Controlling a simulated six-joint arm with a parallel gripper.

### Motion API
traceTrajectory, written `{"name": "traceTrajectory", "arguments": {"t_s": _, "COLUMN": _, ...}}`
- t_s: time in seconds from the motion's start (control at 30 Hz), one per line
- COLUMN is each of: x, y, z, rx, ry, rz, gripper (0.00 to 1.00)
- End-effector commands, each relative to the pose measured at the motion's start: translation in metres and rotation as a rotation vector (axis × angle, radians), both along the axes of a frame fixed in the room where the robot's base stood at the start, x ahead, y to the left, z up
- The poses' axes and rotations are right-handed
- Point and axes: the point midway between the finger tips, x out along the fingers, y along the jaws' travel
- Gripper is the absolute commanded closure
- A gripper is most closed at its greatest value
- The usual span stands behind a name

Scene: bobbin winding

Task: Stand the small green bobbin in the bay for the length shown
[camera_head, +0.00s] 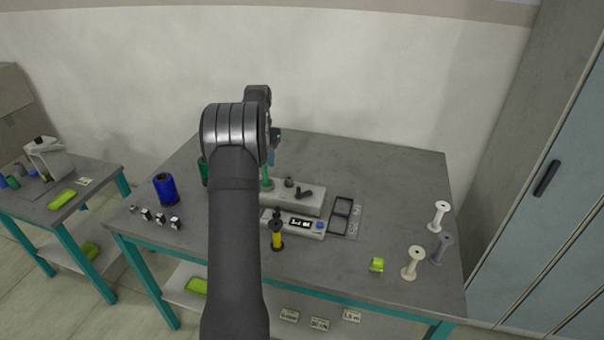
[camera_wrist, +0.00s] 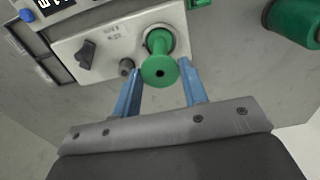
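The small green bobbin (camera_head: 267,178) stands at the left end of the grey winder (camera_head: 305,200). In the wrist view the bobbin (camera_wrist: 160,71) sits over a round seat on the winder, its flange towards the camera. My gripper (camera_wrist: 161,68) is open, with a blue finger on each side of the bobbin and gaps visible. In the head view my arm hides most of the gripper. A box with a lit display (camera_head: 300,223) and blue button stands in front of the winder; its reading is not legible. Dark-framed bays (camera_head: 341,207) lie to its right and look empty.
A blue thread spool (camera_head: 165,187) stands left, and a large green spool (camera_wrist: 297,22) is partly hidden by my arm. A yellow-and-black item (camera_head: 277,237) stands before the display. Pale bobbins (camera_head: 413,263) and a lime block (camera_head: 376,264) are at right. The right rear table is clear.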

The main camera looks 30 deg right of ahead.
Motion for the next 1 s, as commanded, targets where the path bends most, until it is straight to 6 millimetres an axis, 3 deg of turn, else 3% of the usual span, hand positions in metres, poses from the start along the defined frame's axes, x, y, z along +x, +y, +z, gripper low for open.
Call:
{"name": "traceTrajectory", "arguments": {"t_s": 0.27, "x": 0.0, "y": 0.0, "z": 0.004, "rx": 0.0, "ry": 0.0, "rz": 0.0, "gripper": 0.76}}
{"name": "traceTrajectory", "arguments": {"t_s": 1.0, "x": 0.0, "y": 0.0, "z": 0.048, "rx": -0.001, "ry": -0.001, "rz": 0.0, "gripper": 0.76}}
